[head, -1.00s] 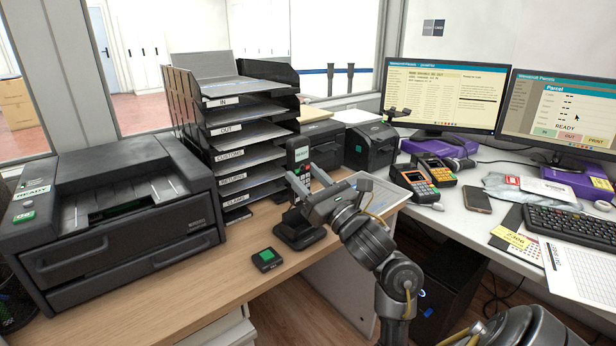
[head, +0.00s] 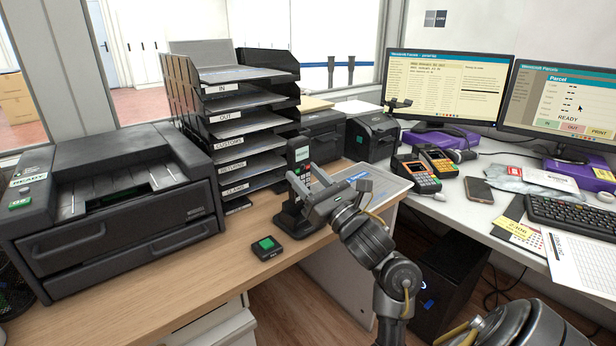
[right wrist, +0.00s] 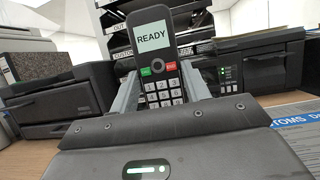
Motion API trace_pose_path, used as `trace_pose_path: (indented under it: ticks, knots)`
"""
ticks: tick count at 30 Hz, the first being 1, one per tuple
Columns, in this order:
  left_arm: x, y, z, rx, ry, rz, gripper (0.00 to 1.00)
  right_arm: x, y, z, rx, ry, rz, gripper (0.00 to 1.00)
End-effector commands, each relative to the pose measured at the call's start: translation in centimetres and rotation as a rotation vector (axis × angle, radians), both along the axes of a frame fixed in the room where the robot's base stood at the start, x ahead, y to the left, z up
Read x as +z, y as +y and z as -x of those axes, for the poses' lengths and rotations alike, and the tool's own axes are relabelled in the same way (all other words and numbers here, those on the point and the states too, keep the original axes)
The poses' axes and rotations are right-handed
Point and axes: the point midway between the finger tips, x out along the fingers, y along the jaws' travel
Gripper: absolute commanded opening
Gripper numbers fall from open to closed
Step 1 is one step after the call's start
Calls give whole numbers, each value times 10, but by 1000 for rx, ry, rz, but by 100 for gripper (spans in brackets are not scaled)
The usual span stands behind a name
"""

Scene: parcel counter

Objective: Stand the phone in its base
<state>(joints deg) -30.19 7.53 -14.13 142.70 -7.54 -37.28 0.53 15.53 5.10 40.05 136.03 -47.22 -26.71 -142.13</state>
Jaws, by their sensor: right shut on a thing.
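The phone (head: 301,158) is a dark handset with a lit READY screen and a keypad. It stands upright in my right gripper (head: 301,183), whose fingers are shut on its sides. In the right wrist view the phone (right wrist: 155,60) faces me between the two fingers, tilted slightly. Its black base (head: 290,224) stands on the wooden counter near the edge, directly below the gripper. The gripper hides the phone's lower end, so I cannot tell whether it is seated in the base. My left gripper is not in view.
A small box with a green button (head: 266,248) sits just left of the base. The black letter-tray stack (head: 238,130) stands behind, a large printer (head: 120,215) at left. A paper form (head: 372,183) lies to the right. The counter's front left is clear.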

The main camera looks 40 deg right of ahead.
Motion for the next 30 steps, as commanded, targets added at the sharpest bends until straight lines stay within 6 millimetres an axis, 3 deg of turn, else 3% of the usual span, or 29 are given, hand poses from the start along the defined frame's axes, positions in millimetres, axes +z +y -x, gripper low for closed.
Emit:
trace_pose_path:
  ticks: [30]
  knots:
    - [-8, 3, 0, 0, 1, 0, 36, -3, 0, 2, 0, -1, 0, 15]
